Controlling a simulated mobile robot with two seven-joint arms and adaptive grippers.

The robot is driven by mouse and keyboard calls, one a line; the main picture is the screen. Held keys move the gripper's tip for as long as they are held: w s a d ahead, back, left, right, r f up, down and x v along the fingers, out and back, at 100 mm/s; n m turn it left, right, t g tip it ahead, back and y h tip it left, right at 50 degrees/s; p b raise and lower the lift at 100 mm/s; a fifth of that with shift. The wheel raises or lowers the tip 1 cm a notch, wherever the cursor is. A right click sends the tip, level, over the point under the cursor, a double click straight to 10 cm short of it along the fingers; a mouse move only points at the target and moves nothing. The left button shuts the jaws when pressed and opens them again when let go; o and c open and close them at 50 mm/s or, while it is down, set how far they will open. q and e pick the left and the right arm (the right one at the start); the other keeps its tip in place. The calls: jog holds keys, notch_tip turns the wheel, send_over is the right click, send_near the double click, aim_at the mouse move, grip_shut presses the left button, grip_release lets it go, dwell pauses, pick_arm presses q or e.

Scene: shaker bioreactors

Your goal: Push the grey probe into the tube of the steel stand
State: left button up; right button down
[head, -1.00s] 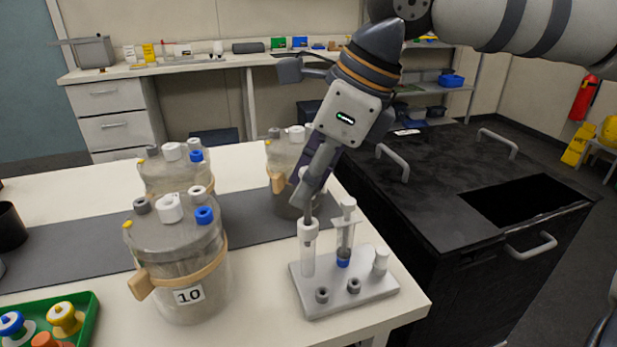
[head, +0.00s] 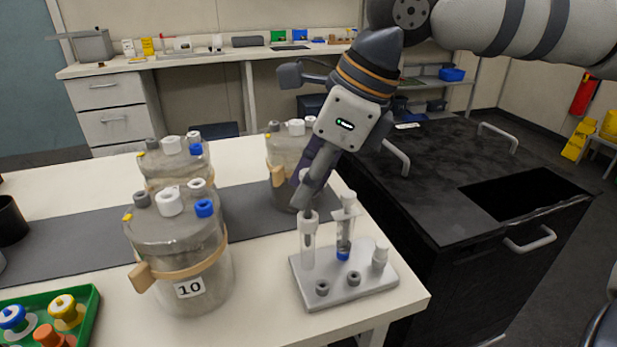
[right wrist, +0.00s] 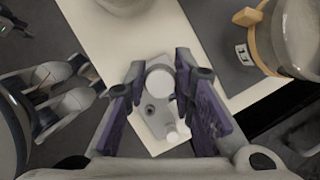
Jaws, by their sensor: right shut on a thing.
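The steel stand (head: 345,285) is on the white bench near its front right corner. Its left clear tube (head: 308,256) stands upright with a white collar. My right gripper (head: 306,197) is directly above this tube, pointing down and tilted, shut on the grey probe (head: 308,241). The probe's lower part shows inside the tube; its upper part is mostly hidden by the fingers. In the right wrist view, the probe's round pale top (right wrist: 160,80) is between the purple finger pads, with the stand below. My left gripper is not in view.
Bioreactor 10 (head: 178,255) is to the left, another (head: 288,160) behind. A green tray (head: 92,318) is at front left.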

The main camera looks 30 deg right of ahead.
jog(key=shift+f, duration=1.95)
dwell(1.7)
jog(key=c, duration=1.3)
grip_release()
jog(key=v, duration=1.2)
